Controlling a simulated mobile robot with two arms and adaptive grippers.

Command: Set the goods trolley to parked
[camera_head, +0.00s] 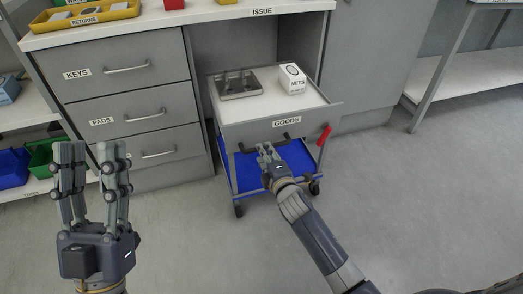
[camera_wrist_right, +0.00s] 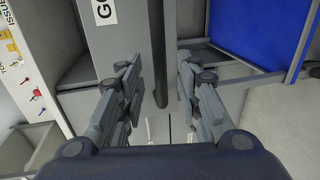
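The goods trolley has a grey top section with a GOODS label (camera_head: 287,119), a blue lower shelf (camera_head: 247,172), and dark casters. It stands in the bay under the ISSUE counter, its front sticking out. A dark handle bar (camera_head: 273,143) runs along its front, and a red lever (camera_head: 324,136) sits at its right front corner. My right gripper (camera_head: 266,151) is at the handle bar. In the right wrist view, the bar (camera_wrist_right: 159,55) lies between its open fingers (camera_wrist_right: 160,88), with gaps on both sides. My left gripper (camera_head: 91,150) is open and empty, away from the trolley.
A metal fixture (camera_head: 239,88) and a white NUTS box (camera_head: 292,78) sit on the trolley's top. Grey drawers (camera_head: 130,75) labelled KEYS and PADS are left of it. A grey cabinet (camera_head: 365,60) stands right. The floor (camera_head: 410,200) in front is clear.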

